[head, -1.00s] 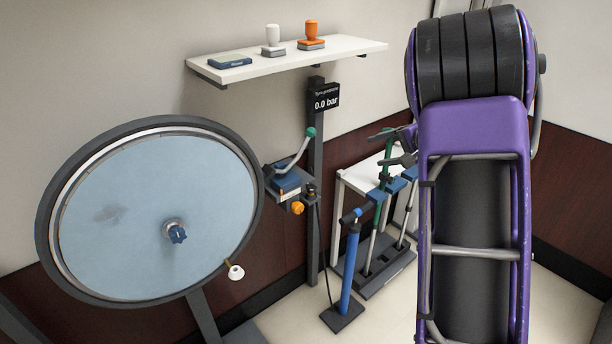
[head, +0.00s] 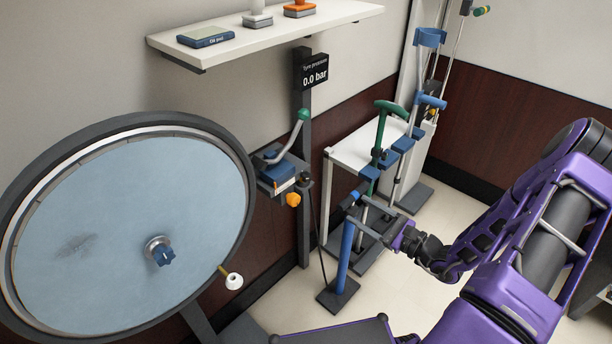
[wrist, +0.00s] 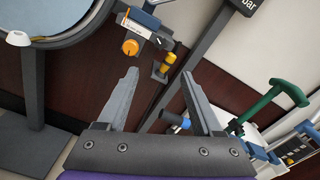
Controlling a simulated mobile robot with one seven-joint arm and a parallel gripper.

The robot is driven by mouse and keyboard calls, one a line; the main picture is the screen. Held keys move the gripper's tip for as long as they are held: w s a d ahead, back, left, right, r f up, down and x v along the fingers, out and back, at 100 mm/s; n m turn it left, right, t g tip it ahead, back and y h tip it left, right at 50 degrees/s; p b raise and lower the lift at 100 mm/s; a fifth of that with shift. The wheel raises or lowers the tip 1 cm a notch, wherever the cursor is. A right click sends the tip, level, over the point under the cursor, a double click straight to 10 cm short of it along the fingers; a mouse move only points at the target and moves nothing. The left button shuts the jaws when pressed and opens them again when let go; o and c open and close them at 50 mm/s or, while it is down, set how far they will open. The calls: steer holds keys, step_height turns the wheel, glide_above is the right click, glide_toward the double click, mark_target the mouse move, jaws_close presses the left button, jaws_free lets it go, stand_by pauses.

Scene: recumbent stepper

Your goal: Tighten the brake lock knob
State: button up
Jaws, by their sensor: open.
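An orange knob (head: 293,200) sits on the front of a small blue unit (head: 284,172) with a green-tipped lever, beside the dark post. It looks like the brake lock knob, though I read no label. In the wrist view the orange knob (wrist: 131,48) lies ahead of the left finger. My gripper (head: 357,212) is open and empty, to the right of the knob and apart from it. In the wrist view both fingers of my gripper (wrist: 160,75) are spread with nothing between them. How tight the knob is cannot be told.
A blue pump (head: 345,258) stands close by my gripper in the head view. Crutches and a white-topped stand (head: 352,150) are behind. A shelf (head: 270,38) hangs above.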

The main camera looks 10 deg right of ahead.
mark_target(309, 179)
steer(key=x, duration=1.7)
steer(key=shift+w+a+b, duration=0.1)
steer(key=shift+w+b, duration=0.05)
steer(key=shift+b, duration=0.25)
jaws_close()
